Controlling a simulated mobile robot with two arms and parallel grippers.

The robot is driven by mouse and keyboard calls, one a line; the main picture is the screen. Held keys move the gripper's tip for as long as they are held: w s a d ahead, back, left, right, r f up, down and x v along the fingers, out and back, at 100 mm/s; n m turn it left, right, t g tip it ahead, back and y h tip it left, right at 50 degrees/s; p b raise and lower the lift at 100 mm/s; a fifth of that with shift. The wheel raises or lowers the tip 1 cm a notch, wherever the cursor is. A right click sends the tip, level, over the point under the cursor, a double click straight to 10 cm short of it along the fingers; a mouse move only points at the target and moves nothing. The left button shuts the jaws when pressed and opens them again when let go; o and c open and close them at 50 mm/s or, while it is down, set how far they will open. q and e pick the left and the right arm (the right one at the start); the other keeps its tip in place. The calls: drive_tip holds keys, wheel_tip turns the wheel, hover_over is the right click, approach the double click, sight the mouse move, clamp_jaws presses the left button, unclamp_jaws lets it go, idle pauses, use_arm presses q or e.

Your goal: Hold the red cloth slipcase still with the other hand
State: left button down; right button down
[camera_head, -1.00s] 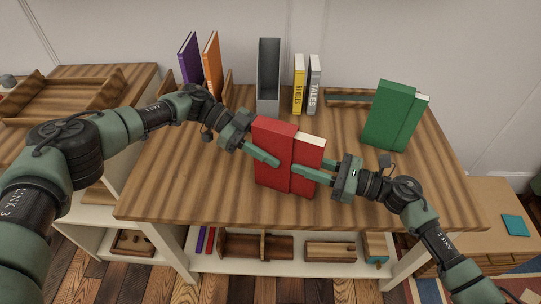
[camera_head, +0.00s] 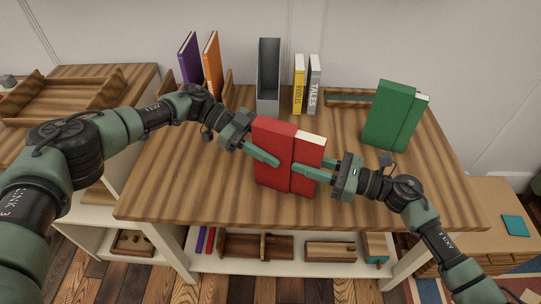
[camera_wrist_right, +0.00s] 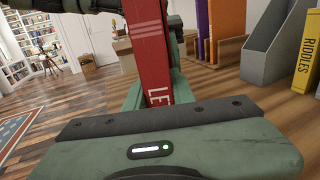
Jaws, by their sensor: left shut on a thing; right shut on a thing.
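The red cloth slipcase (camera_head: 271,136) stands upright on the wooden table, near its middle. A red book (camera_head: 309,155) with pale page tops sticks partly out of its right side. In the right wrist view the red spine (camera_wrist_right: 148,50) shows pale letters, partly hidden by the gripper. My left gripper (camera_head: 274,160) is shut on the slipcase, one finger across its front face. My right gripper (camera_head: 299,171) is shut on the book from the right. The far-side fingers of both grippers are hidden in the head view.
A green book in a green case (camera_head: 390,115) stands at the back right. Behind are a grey open case (camera_head: 268,75), yellow (camera_head: 299,83) and grey (camera_head: 314,84) books, and purple (camera_head: 189,58) and orange (camera_head: 212,62) books. The table front (camera_head: 210,195) is clear.

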drive_tip(key=shift+a+r, duration=0.1)
drive_tip(key=shift+x, duration=1.4)
drive_tip(key=shift+s, duration=0.15)
drive_tip(key=c, duration=0.9)
unclamp_jaws()
drive_tip(key=shift+a, duration=0.1)
drive_tip(key=shift+o, duration=0.2)
drive_tip(key=shift+s, duration=0.1)
approach(294, 160)
drive_tip(key=shift+w+a+f, duration=0.4)
drive_tip(key=shift+w+a, duration=0.15)
drive_tip(key=shift+a, duration=0.05)
drive_tip(key=shift+w+a+f, duration=0.35)
drive_tip(key=shift+w+a, duration=0.2)
